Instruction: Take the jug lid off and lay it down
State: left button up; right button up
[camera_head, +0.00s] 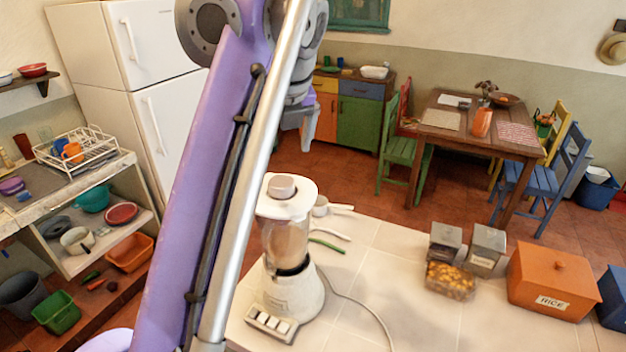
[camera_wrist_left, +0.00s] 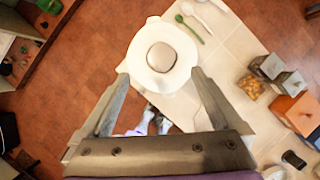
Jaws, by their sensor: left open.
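The blender jug (camera_head: 284,240) stands upright on its white base (camera_head: 290,295) at the left end of the tiled counter. Its white lid (camera_head: 287,196) sits on top, with a round beige knob (camera_head: 282,187) in the middle. In the left wrist view the lid (camera_wrist_left: 180,80) and knob (camera_wrist_left: 161,57) show from above, just beyond the fingertips. My left gripper (camera_wrist_left: 158,82) is open and empty, its two fingers spread toward the lid's near side. In the head view the left gripper (camera_head: 306,130) hangs above the lid, apart from it. The right gripper is in neither view.
Spoons (camera_head: 330,231) and a green utensil (camera_head: 327,245) lie right of the blender, near a cord. Grey canisters (camera_head: 487,243), a snack container (camera_head: 450,281) and an orange rice box (camera_head: 551,280) stand farther right. Bare counter (camera_head: 385,265) lies between.

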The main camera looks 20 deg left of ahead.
aim_at(281, 182)
pick_arm(q)
jog(key=shift+m, duration=0.3)
jog(key=f, duration=0.1)
jog(key=a+f+b, duration=0.1)
jog(key=f, duration=0.2)
jog(key=shift+w+a+f+b, duration=0.15)
jog(key=shift+a+f+b, duration=0.1)
jog(key=shift+b, duration=0.1)
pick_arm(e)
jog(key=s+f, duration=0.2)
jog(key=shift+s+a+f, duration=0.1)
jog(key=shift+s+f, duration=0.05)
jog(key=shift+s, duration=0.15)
pick_arm(q)
jog(key=f, duration=0.1)
jog(key=w+f, duration=0.1)
jog(key=f, duration=0.1)
jog(key=w+f+b, duration=0.1)
jog(key=shift+w+a+f, duration=0.1)
jog(key=shift+w+f, duration=0.1)
jog(key=shift+f, duration=0.05)
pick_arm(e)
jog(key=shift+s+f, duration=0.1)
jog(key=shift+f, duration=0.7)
pick_arm(q)
jog(key=shift+a+f, duration=0.1)
jog(key=shift+f, duration=0.2)
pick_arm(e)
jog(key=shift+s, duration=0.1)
